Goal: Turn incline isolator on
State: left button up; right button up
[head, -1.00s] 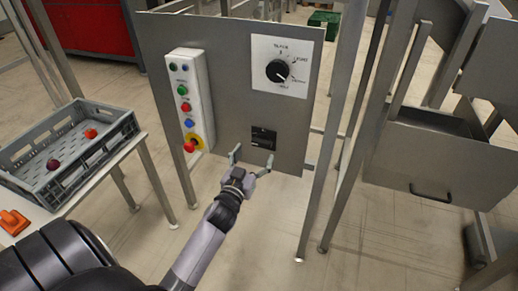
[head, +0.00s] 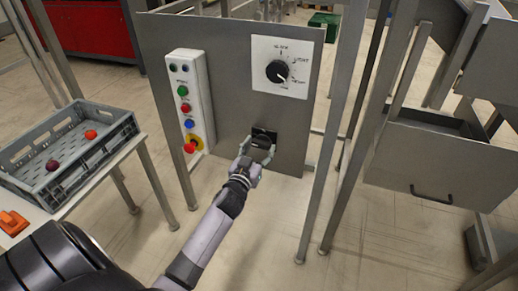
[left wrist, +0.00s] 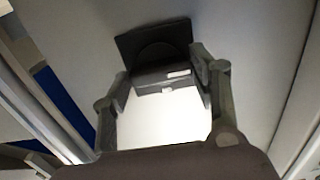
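The isolator is a black square plate with a dark rotary handle (head: 262,139), low on the grey panel (head: 225,110). My left gripper (head: 259,147) is at it, coming from below. In the left wrist view the handle (left wrist: 162,76) lies between the two fingertips (left wrist: 163,88), one on each side, with a light mark on its front. The fingers are spread and look very close to the handle's sides; I cannot tell if they touch. The gripper partly hides the isolator in the head view. My right gripper is not in view.
A white control box (head: 191,100) with coloured buttons and a red emergency stop (head: 190,147) is left of the isolator. A large black selector knob (head: 277,71) is above. A grey crate (head: 68,160) stands at left. Metal posts (head: 345,130) stand close on the right.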

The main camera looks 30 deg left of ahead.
pick_arm(q)
jog(key=c, duration=0.6)
